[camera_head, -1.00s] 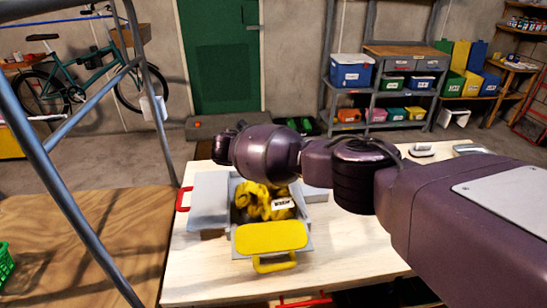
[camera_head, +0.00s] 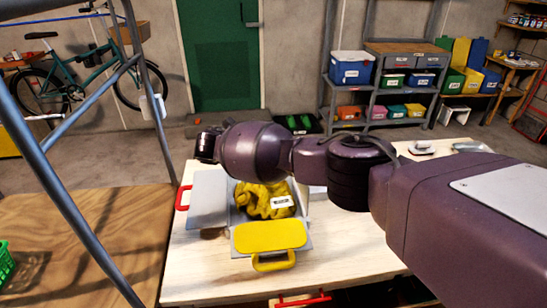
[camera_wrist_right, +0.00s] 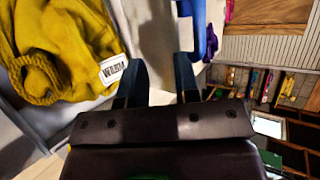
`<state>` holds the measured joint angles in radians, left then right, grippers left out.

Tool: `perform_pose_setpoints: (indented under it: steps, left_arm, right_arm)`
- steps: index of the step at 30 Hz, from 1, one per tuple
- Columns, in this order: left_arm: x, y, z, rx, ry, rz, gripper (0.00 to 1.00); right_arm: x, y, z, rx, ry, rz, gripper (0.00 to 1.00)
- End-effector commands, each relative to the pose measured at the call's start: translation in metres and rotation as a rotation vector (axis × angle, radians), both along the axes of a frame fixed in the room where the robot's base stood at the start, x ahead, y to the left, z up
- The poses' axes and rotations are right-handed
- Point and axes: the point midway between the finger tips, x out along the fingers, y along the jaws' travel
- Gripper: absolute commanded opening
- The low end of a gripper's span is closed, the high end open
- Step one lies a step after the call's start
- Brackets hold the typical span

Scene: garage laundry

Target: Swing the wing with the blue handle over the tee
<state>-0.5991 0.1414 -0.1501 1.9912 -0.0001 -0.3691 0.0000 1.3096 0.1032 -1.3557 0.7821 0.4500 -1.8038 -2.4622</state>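The yellow tee (camera_head: 264,199) with a white label lies bunched in the middle of a grey folding tray, and it also shows in the right wrist view (camera_wrist_right: 60,45). The left wing (camera_head: 209,196) is flat out with a red handle (camera_head: 183,198). The front wing (camera_head: 270,236) is yellow with a yellow handle (camera_head: 274,263). A grey right wing (camera_head: 318,193) shows partly below my right arm. A blue piece (camera_wrist_right: 198,25), possibly the blue handle, stands beyond my right gripper (camera_wrist_right: 160,60), whose two fingers are apart. My left gripper is out of view.
A brown wooden surface (camera_head: 80,240) and grey metal poles (camera_head: 60,175) stand at left. My right arm crosses above the tray and hides its right side.

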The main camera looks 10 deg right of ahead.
Motion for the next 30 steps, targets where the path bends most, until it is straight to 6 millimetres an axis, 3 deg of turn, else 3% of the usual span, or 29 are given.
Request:
perform_pose_setpoints:
  steps: [6, 12, 25, 30]
  left_arm:
    - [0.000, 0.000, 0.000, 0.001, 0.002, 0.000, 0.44]
    - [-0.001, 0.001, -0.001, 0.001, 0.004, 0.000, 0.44]
    - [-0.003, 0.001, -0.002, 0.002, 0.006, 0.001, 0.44]
    - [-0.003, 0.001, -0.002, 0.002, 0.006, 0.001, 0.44]
  right_arm:
    - [-0.016, 0.029, 0.020, 0.000, -0.001, 0.000, 0.29]
    - [-0.024, 0.043, 0.029, 0.001, 0.000, -0.003, 0.29]
    - [-0.026, 0.046, 0.032, 0.001, -0.003, -0.004, 0.29]
    - [-0.023, 0.048, 0.031, 0.059, -0.091, -0.047, 0.29]
